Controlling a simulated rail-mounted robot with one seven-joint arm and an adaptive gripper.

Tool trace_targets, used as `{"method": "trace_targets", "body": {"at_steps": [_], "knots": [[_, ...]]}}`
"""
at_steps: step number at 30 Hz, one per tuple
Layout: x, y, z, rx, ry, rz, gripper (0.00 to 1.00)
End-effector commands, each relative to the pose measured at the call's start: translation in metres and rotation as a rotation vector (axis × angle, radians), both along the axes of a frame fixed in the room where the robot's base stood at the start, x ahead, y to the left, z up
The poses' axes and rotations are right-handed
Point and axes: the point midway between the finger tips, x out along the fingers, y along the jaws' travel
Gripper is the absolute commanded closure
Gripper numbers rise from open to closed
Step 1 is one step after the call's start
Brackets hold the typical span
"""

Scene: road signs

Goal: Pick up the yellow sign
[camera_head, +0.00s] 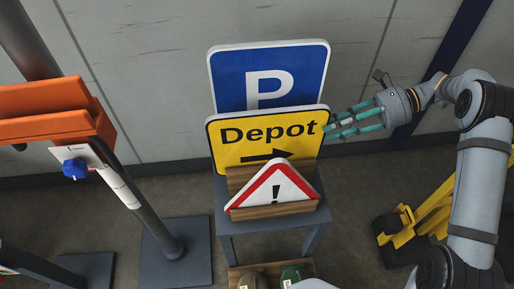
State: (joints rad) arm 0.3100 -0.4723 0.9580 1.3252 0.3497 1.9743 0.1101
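The yellow sign (231,148) reads "Depot" with a black arrow. It stands upright, leaning slightly back, in a wooden holder on a small grey table (228,217). A blue parking sign (268,72) stands behind it, and a red-and-white triangular warning sign (276,190) stands in front, hiding its lower right part. My gripper (330,128), with teal fingers, is at the yellow sign's right edge. The fingers look spread apart, one above the other, with their tips close to the edge. I cannot tell whether they touch the sign.
An orange barrier piece (50,110) on a dark post stands at the left. A yellow object (405,225) lies on the floor at the right. Shoes (292,275) sit on a wooden board below the table. A grey wall is behind.

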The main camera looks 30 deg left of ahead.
Motion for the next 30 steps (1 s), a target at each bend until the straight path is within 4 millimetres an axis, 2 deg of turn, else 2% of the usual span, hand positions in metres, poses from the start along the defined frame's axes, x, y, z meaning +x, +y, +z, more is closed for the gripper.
{"method": "trace_targets", "body": {"at_steps": [17, 26, 30], "knots": [[-0.037, 0.053, -0.025, -0.002, 0.001, 0.002, 0.76], [-0.039, 0.056, -0.027, -0.003, -0.001, 0.001, 0.76], [-0.039, 0.056, -0.027, -0.003, -0.001, 0.001, 0.85]]}}
